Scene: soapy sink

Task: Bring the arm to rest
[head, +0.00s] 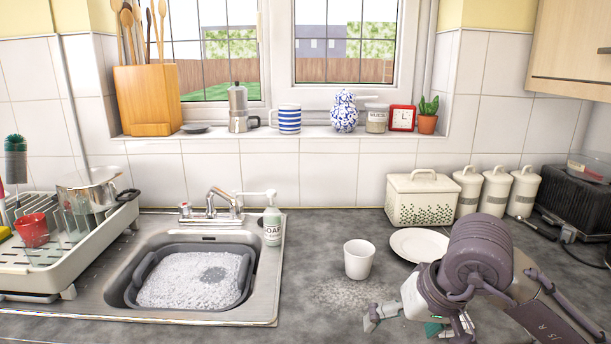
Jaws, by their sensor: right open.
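My right arm reaches in from the lower right over the dark counter (320,275). My right gripper (417,325) is low over the front of the counter, its fingers spread apart with nothing visible between them. A white cup (358,259) stands upright on the counter, beyond and to the left of the gripper, apart from it. A white plate (412,243) lies behind my right arm, which hides part of it. My left gripper is not in view.
A sink holds a grey basin (133,290) of suds (195,277), with a tap (210,202) and soap bottle (272,226) behind. A dish rack (60,280) stands left. A bread bin (422,197), canisters (495,190) and toaster (580,195) line the back right. The counter left of the cup is clear.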

